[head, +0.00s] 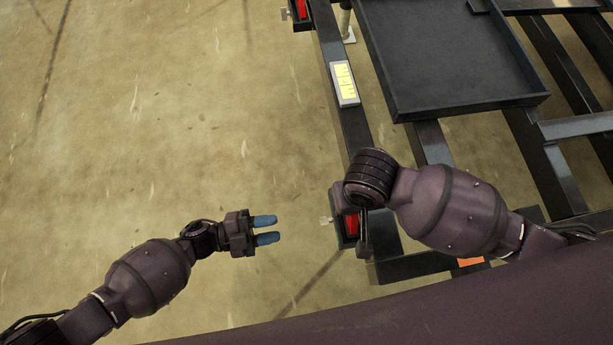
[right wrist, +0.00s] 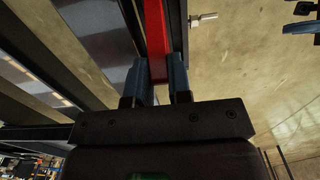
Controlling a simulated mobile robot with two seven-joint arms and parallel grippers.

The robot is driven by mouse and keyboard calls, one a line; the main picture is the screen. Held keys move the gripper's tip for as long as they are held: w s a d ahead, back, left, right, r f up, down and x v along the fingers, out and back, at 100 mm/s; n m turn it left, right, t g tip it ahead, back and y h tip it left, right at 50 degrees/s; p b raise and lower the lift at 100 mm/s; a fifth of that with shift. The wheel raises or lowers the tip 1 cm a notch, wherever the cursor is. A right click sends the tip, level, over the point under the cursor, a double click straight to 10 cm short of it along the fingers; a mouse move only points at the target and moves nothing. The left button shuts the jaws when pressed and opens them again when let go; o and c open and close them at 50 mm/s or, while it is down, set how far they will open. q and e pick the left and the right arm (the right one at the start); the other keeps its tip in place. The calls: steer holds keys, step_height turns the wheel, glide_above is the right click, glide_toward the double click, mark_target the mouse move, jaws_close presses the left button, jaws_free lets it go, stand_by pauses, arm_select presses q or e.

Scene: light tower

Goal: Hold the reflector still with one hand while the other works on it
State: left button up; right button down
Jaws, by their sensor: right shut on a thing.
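The red reflector (head: 351,225) sits in a dark holder at the near left corner of the black frame, partly covered by my right wrist. In the right wrist view the reflector (right wrist: 156,45) is a red strip running up between the blue fingers of my right gripper (right wrist: 159,78), which is shut on it. A small metal bolt (right wrist: 203,20) sticks out beside it. My left gripper (head: 266,229) is open and empty over the floor, left of the reflector, with a clear gap between them. Its blue fingers point right, toward the reflector.
The black metal frame (head: 343,125) carries a yellow-labelled box (head: 344,83) on its left rail and a dark tray (head: 455,60). A second red reflector (head: 301,9) is at the far end of that rail. An orange patch (head: 470,262) shows near my right arm. The left floor is clear.

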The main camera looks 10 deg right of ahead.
arm_select(q)
step_height(320, 180, up, 6)
steer(key=w+n, duration=0.2)
steer(key=n, duration=0.1)
steer(key=n+t+y, duration=0.3)
steer(key=n+y, duration=0.1)
steer(key=n, duration=3.2)
glide_toward(325, 220)
steer(key=x, duration=0.9)
steer(key=shift+a+f, duration=0.1)
steer(key=shift+f, duration=0.1)
